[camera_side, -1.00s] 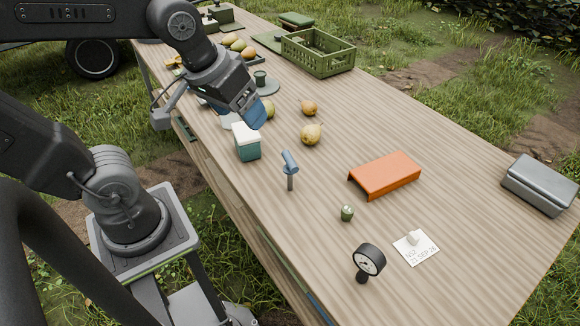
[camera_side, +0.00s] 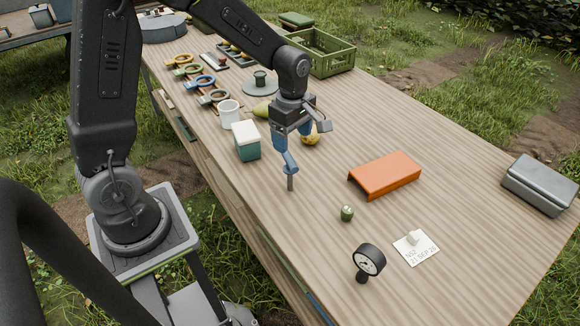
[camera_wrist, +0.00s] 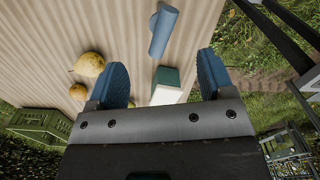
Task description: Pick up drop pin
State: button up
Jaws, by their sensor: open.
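The drop pin looks to be the blue-headed pin (camera_side: 290,182) with a grey shaft, standing upright on the wooden table. In the wrist view, its blue head (camera_wrist: 163,30) lies beyond the fingertips, between their lines. My gripper (camera_side: 292,147) has blue fingers pointing down, just above the pin and partly overlapping its head in the side view. In the wrist view, my gripper (camera_wrist: 163,68) has its fingers wide apart with nothing held between them. Whether a finger touches the head cannot be told.
A teal box with a white lid (camera_side: 246,142) stands left of the pin, near my gripper. A yellow pear (camera_side: 311,139) lies just behind. Table between is clear.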

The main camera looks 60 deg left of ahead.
aim_at(290, 158)
notch_tip(290, 158, down, 4)
jog(key=shift+f, duration=0.25)
jog(key=shift+s+a+f, duration=0.1)
jog(key=shift+a+f, duration=0.05)
jog(key=shift+f, duration=1.2)
jog(key=shift+s+a+f, duration=0.1)
jog(key=shift+f, duration=1.2)
jog(key=shift+c, duration=0.3)
jog(key=c, duration=1.1)
